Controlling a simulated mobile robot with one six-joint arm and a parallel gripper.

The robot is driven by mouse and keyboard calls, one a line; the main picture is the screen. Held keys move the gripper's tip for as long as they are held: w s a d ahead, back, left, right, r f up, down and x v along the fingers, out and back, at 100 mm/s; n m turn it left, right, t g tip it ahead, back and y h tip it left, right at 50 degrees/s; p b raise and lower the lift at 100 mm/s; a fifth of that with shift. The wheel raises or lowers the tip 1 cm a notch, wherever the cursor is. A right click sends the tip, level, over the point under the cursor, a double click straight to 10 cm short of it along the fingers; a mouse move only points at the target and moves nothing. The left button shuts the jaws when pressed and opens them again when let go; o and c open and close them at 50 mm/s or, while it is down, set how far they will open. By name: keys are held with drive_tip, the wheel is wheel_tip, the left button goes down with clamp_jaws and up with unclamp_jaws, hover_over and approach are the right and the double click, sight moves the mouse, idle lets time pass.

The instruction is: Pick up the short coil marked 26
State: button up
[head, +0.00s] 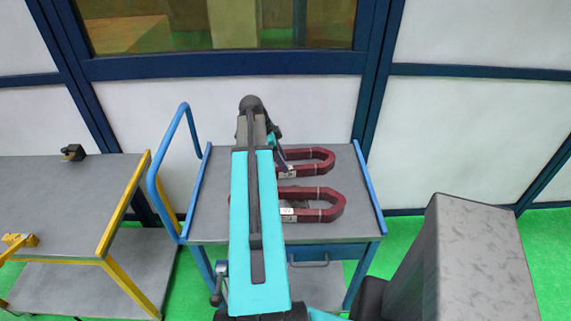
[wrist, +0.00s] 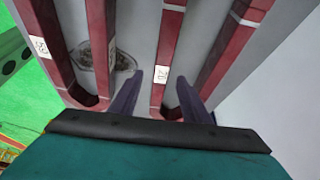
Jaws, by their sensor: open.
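Two dark red U-shaped coils lie flat on the grey cart top, one behind the other. The far coil (head: 322,154) looks smaller in the head view and is partly hidden by my arm. Its white tag seems to read 26 in the wrist view, but is blurred. My gripper (wrist: 158,88) is open, its purple fingers on either side of one straight leg of this coil (wrist: 168,48), at the tag. I cannot tell whether they touch it. The near coil (head: 325,213) bears another white tag; it shows at the left in the wrist view (wrist: 50,50).
The blue-railed cart (head: 220,205) has bare top to the left of my arm. A yellow-railed table (head: 70,195) stands at the left with a small black object (head: 73,152) and a yellow one (head: 18,240). A white panelled wall (head: 310,105) rises behind the cart.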

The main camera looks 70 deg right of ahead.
drive_tip(key=shift+p+x, duration=1.05)
drive_tip(key=shift+x, duration=0.35)
drive_tip(key=shift+p+x, duration=0.3)
drive_tip(key=shift+x, duration=0.9)
drive_tip(key=shift+w, duration=0.1)
clamp_jaws()
drive_tip(key=shift+d, duration=0.1)
